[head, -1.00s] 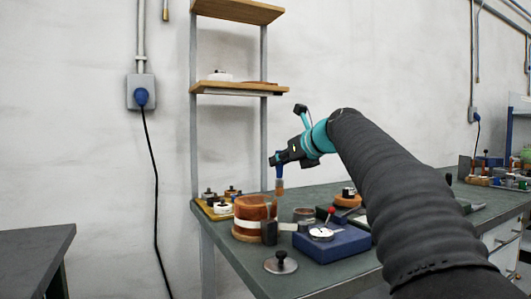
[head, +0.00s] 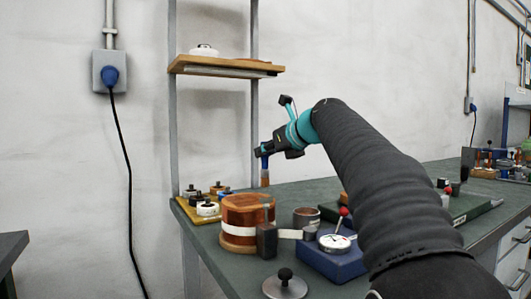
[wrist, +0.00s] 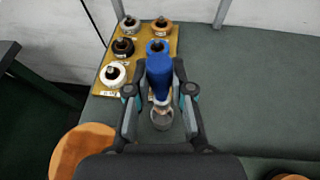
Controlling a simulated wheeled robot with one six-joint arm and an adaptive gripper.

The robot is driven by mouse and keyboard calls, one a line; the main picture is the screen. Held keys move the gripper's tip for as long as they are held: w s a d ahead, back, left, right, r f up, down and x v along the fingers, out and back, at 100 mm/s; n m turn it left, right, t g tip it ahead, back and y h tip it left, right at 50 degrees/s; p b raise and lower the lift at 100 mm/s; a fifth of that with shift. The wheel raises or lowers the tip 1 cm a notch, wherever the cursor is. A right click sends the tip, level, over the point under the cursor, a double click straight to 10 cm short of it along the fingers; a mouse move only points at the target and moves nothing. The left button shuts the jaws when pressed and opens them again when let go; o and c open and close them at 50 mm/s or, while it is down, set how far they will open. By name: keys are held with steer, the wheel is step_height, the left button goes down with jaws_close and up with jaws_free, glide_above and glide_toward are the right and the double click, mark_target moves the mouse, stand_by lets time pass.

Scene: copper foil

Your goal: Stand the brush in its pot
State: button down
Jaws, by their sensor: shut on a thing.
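The brush (head: 265,170) has a blue handle and a copper-coloured lower end. My gripper (head: 262,152) is shut on the handle and holds it about upright, low end down, above the table. In the wrist view the blue handle (wrist: 159,75) stands between the fingers. A small grey round pot (wrist: 162,119) shows just below the brush's low end there, and the two overlap in the picture. I cannot tell the gap between them. I cannot pick out this pot in the head view; the wooden drum may hide it.
The wooden drum (head: 238,212) with a white band stands near the brush. A yellow board (wrist: 143,70) with several knobbed pieces lies beyond. A grey roll (head: 306,217), a blue box with a dial (head: 330,262) and a knobbed disc (head: 285,286) stand nearby. Shelf posts rise behind.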

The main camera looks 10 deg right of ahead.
mark_target(266, 168)
steer(key=shift+f+b, duration=0.7)
steer(key=shift+f, duration=0.15)
steer(key=shift+a+r, duration=0.1)
steer(key=shift+r, duration=0.15)
steer(key=shift+f, duration=1.75)
stand_by(0.4)
steer(key=c, duration=0.6)
jaws_free()
steer(key=shift+r+p, duration=1)
steer(key=shift+p, duration=0.05)
stand_by(0.7)
